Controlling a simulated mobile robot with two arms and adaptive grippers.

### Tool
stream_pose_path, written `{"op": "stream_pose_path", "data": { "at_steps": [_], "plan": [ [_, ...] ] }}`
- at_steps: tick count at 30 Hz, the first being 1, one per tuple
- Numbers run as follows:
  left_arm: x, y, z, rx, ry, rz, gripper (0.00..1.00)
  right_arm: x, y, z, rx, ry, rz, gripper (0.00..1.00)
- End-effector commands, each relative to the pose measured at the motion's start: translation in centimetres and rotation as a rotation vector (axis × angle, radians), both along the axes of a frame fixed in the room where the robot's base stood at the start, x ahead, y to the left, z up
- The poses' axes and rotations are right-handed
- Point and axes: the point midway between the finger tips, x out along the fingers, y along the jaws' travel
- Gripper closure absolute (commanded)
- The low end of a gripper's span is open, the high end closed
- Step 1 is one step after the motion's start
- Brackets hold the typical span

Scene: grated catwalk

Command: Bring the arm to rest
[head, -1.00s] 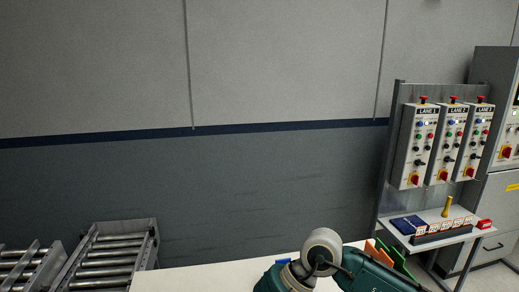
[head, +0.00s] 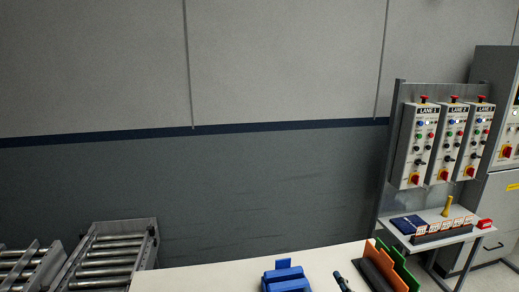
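Neither of my grippers shows in the head view, and no arm can be made out with certainty. A small dark, slim item (head: 342,282) pokes up at the bottom edge over the white tabletop (head: 215,279).
A blue block-like holder (head: 286,279) and a rack with orange and green panels (head: 397,266) stand on the tabletop. Roller conveyors (head: 107,260) are at lower left. Lane control boxes (head: 418,145) stand at right above a small shelf (head: 447,236).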

Motion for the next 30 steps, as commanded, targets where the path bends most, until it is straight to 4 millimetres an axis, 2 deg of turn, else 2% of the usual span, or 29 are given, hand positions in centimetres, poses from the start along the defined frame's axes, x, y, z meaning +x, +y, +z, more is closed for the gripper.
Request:
{"op": "stream_pose_path", "data": {
  "at_steps": [1,3,7,12,20,21,26,30],
  "plan": [
    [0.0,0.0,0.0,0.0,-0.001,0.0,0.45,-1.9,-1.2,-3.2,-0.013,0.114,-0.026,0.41],
    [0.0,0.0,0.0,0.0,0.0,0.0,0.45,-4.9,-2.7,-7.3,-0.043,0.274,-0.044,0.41],
    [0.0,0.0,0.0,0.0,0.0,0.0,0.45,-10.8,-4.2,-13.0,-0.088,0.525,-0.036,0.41],
    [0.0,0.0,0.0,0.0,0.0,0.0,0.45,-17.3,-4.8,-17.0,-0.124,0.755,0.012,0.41],
    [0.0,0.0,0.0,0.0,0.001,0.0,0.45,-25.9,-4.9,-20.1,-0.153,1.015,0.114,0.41],
    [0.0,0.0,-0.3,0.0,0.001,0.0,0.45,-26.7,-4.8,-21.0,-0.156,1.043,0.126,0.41],
    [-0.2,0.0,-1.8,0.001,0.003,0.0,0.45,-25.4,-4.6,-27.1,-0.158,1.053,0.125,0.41],
    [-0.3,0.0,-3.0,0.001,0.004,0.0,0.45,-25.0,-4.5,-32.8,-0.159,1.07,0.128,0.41]
  ]
}}
